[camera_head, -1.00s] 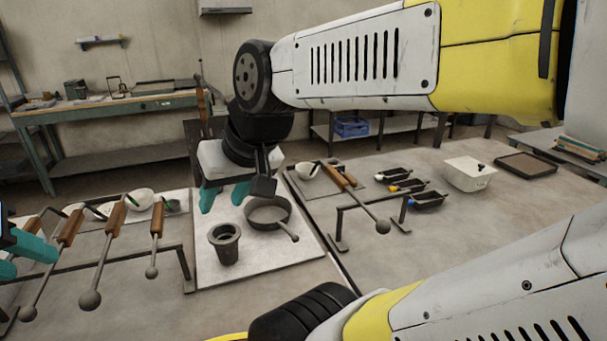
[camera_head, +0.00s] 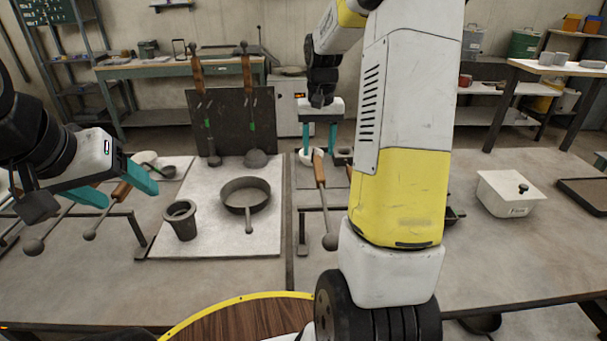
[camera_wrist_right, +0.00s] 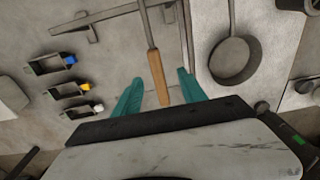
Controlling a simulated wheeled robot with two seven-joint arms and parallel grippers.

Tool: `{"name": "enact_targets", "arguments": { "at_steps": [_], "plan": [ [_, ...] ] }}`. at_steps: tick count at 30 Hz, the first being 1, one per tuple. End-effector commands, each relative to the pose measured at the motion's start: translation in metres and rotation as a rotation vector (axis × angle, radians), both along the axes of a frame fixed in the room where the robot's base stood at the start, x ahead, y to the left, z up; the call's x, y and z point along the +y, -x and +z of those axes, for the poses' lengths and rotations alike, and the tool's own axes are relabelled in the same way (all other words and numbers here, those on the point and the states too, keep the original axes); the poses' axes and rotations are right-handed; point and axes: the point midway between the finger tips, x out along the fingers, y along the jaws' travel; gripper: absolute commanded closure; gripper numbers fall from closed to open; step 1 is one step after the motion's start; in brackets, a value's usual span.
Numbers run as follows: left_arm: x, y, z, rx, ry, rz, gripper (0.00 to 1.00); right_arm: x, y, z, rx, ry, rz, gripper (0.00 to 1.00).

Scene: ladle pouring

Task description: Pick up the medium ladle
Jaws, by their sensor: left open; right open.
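A ladle with a wooden handle (camera_head: 319,170) and a round ball-like bowl (camera_head: 330,241) rests on the right rack. My right gripper (camera_head: 319,145) is open at that handle's far end. In the right wrist view, the wooden handle (camera_wrist_right: 157,76) runs between my open right fingers (camera_wrist_right: 160,88), with a gap on each side. My left gripper (camera_head: 131,196) is open above the left rack, close to a wooden ladle handle (camera_head: 121,192). Two ladle bowls (camera_head: 90,234) show there. I cannot tell which ladle is the medium one; my arms hide parts of both racks.
A pan (camera_head: 245,190) and a dark crucible (camera_head: 181,221) stand on a pale board between the racks. Two long-handled tools hang on a dark panel (camera_head: 230,110) behind. A white lidded box (camera_head: 512,192) stands right. Small colour-ended trays (camera_wrist_right: 68,88) lie beside the right rack.

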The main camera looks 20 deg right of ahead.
Motion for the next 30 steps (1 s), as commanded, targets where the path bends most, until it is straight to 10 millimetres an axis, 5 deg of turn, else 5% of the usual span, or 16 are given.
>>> {"name": "enact_targets", "arguments": {
  "at_steps": [21,30],
  "plan": [
    [0.0,0.0,0.0,0.0,0.0,0.0,0.33,-0.011,-0.009,-0.088,0.033,0.004,-0.015,0.51],
    [0.0,0.0,0.0,0.0,0.0,0.0,0.33,-0.011,-0.01,-0.094,0.029,0.005,-0.015,0.51]
  ]
}}
